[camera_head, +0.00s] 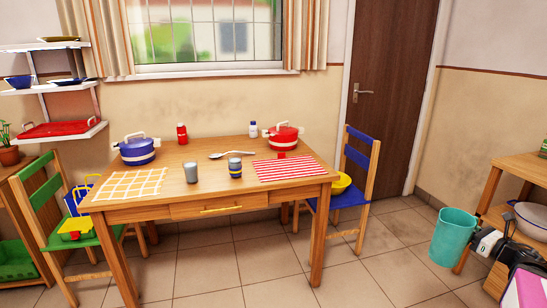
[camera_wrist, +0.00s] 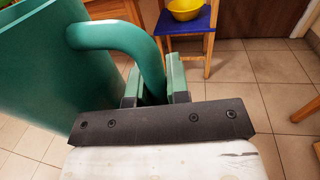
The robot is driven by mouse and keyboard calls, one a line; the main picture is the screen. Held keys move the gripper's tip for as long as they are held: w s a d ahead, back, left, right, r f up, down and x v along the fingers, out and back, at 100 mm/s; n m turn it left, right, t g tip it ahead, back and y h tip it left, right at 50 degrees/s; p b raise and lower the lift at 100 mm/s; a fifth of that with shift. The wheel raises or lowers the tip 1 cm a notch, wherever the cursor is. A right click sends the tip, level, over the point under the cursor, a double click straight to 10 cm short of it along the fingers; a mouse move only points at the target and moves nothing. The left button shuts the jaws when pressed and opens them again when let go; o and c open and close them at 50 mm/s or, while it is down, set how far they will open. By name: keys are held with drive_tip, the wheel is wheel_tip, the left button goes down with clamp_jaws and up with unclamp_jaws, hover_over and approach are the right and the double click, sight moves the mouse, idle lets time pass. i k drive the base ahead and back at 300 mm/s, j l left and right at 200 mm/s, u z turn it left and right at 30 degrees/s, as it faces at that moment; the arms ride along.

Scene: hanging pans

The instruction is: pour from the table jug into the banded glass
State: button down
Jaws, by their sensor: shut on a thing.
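The teal jug (camera_head: 453,240) hangs in the air at the right of the head view, close to upright with a slight lean. In the wrist view, the jug (camera_wrist: 40,60) fills the left side. My gripper (camera_wrist: 155,88) is shut on its curved handle; it also shows in the head view (camera_head: 478,243). The jug's contents are hidden. The banded glass (camera_head: 235,168), dark with lighter bands, stands upright on the wooden table (camera_head: 215,205), near the middle. My gripper and the jug are well to its right, beyond the table's right end.
A plain grey glass (camera_head: 191,173) stands left of the banded one. A blue pot (camera_head: 138,151), red pot (camera_head: 284,139), spoon (camera_head: 230,155) and two cloths are also on the table. A blue-seated chair (camera_head: 353,194) with a yellow bowl (camera_head: 341,183) stands between jug and table.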

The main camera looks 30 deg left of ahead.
sight(234, 160)
drive_tip(key=l+u, duration=0.2)
drive_tip(key=u, duration=0.75)
drive_tip(key=i, duration=0.05)
